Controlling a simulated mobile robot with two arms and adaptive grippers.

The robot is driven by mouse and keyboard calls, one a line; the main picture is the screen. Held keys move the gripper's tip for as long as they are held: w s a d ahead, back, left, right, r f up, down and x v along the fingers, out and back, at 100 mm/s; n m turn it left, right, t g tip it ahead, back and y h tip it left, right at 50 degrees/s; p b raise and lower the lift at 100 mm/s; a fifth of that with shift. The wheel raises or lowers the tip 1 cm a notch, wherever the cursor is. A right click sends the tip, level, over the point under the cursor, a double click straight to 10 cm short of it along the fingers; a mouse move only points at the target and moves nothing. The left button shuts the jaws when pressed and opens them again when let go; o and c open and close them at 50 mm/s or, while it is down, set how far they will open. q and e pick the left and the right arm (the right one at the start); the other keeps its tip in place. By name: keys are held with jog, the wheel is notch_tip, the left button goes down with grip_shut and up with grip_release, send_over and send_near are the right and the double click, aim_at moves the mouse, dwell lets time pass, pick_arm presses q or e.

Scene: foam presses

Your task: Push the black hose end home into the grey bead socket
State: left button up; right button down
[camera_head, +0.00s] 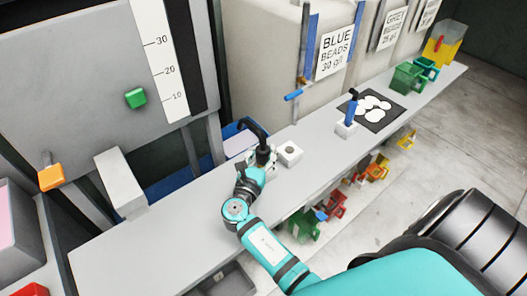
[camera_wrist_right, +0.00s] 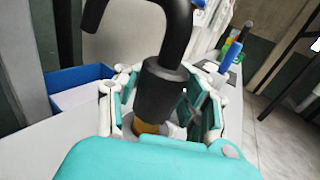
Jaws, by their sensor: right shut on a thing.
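The black hose (camera_head: 250,127) arches up and bends over above the bench, with its thick collar pointing down. My right gripper (camera_head: 263,158) is shut on the hose end; in the right wrist view the black collar (camera_wrist_right: 160,92) stands between the teal-padded fingers. A brass-coloured tip (camera_wrist_right: 147,128) shows below the collar, its lower end hidden by my gripper. My left gripper is not in view.
A blue handle (camera_head: 350,112) stands in another pale block (camera_head: 345,130) farther right, beside a dark mat (camera_head: 385,113) with white discs. A blue tray (camera_head: 235,135) lies behind the hose. Green containers (camera_head: 407,77) stand at the far end. The near-left bench (camera_head: 165,225) is clear.

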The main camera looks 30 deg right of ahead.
jog(key=shift+f+b, duration=0.85)
jog(key=shift+f, duration=0.3)
jog(key=c, duration=0.7)
grip_release()
jog(key=shift+o, duration=0.2)
jog(key=shift+f, duration=0.1)
jog(key=v, duration=0.7)
jog(key=shift+s+a, duration=0.15)
jog(key=shift+a, duration=0.1)
